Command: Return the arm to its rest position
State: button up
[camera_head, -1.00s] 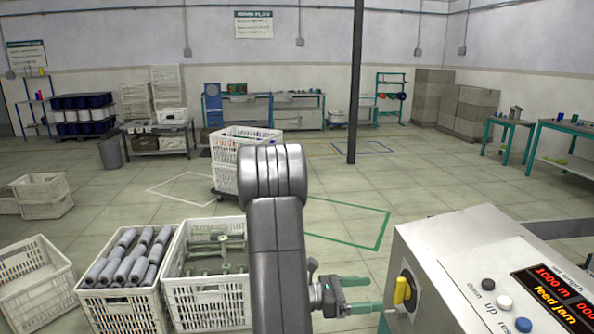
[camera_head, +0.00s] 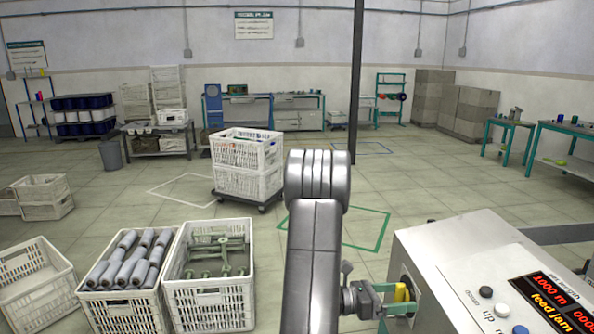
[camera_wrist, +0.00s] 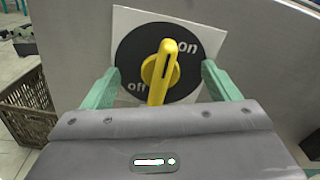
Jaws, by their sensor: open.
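My gripper (camera_head: 393,298) is at the left side of the winding machine (camera_head: 450,250), in front of its yellow rotary switch (camera_head: 401,293). In the wrist view, the gripper (camera_wrist: 158,88) is open, with one green finger on each side of the yellow knob (camera_wrist: 160,70) and a gap on both sides. The knob sits on a black disc marked "on" and "off" (camera_wrist: 133,48), its upper end near "on". My arm rises in the middle of the head view and hides part of the floor.
White crates with grey bobbins (camera_head: 130,262) and green parts (camera_head: 218,270) stand on the left. A crate stack on a dolly (camera_head: 247,183) is behind my arm. The machine's panel (camera_head: 548,302) shows "1000 m" and "feed jam". Open floor lies beyond.

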jog(key=n+p, duration=0.1)
jog(key=p, duration=0.1)
jog(key=n+p, duration=0.1)
jog(key=n, duration=0.1)
jog(key=n+p, duration=0.2)
jog(key=shift+r+p, duration=0.25)
jog(key=shift+p, duration=0.1)
jog(key=shift+f+n+p, duration=0.2)
jog(key=shift+n+p, duration=0.6)
jog(key=shift+n, duration=0.2)
